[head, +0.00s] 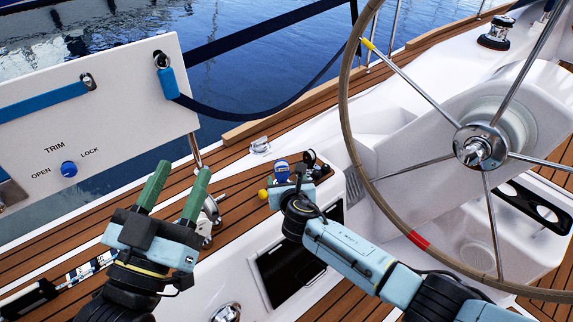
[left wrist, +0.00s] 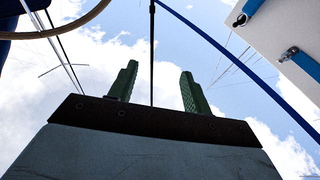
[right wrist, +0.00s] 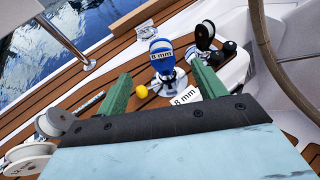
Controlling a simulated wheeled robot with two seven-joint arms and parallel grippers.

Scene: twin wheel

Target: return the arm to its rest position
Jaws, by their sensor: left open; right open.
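My left gripper (head: 174,191) is open and empty, with its green fingers pointing up in front of the white panel. In the right wrist view the right gripper (right wrist: 160,88) is open.
The steering wheel (head: 421,241) stands at the right, close to my right arm. A white panel (head: 110,105) marked TRIM, OPEN and LOCK, with a blue knob (head: 69,169), is at the left. A dark blue strap (head: 262,32) runs from it. Winches and teak deck lie around.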

